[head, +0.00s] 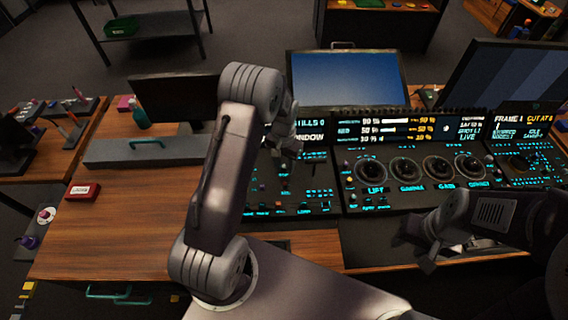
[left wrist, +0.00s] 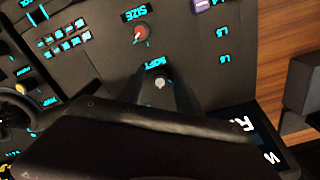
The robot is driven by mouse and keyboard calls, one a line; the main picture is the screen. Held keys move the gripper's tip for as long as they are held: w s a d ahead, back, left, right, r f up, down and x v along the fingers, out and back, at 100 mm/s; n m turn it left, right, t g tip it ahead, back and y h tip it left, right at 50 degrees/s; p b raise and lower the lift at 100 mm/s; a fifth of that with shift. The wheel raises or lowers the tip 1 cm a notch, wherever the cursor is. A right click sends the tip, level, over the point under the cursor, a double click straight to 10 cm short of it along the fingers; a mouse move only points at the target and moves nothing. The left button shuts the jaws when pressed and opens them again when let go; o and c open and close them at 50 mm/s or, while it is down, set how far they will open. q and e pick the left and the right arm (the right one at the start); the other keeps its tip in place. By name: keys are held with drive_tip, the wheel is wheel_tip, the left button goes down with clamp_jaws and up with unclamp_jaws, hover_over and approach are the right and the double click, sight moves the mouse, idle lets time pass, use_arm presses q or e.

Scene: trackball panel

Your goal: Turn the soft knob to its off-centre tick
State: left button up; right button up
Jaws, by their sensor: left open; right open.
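The soft knob (left wrist: 160,83) shows in the left wrist view as a small pale knob on a dark panel, just below its upside-down cyan SOFT label (left wrist: 156,64). My left gripper (left wrist: 158,80) is open, with one dark finger on each side of the knob; I cannot tell whether they touch it. The knob's tick marks are too small or hidden to read. In the head view my left gripper (head: 287,140) is over the left part of the console, and I cannot make out the knob there. My right gripper (head: 418,242) is open and empty near the console's front edge.
A SIZE knob (left wrist: 140,34) with a red cap sits close to the soft knob. The console (head: 410,200) has several trackballs and lit buttons. Monitors (head: 345,78) stand behind it. The wooden desk (head: 130,215) at left is largely clear.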

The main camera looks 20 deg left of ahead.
use_arm(q)
clamp_jaws()
drive_tip(key=shift+r+n, duration=0.1)
drive_tip(key=shift+n, duration=0.2)
drive_tip(key=shift+n+p, duration=0.4)
drive_tip(key=shift+n, duration=0.2)
drive_tip(key=n+p, duration=0.1)
drive_tip(key=n, duration=0.2)
drive_tip(key=shift+n, duration=0.3)
drive_tip(key=n, duration=0.3)
drive_tip(key=shift+p, duration=0.4)
drive_tip(key=shift+n+p, duration=0.3)
drive_tip(key=shift+n, duration=1.5)
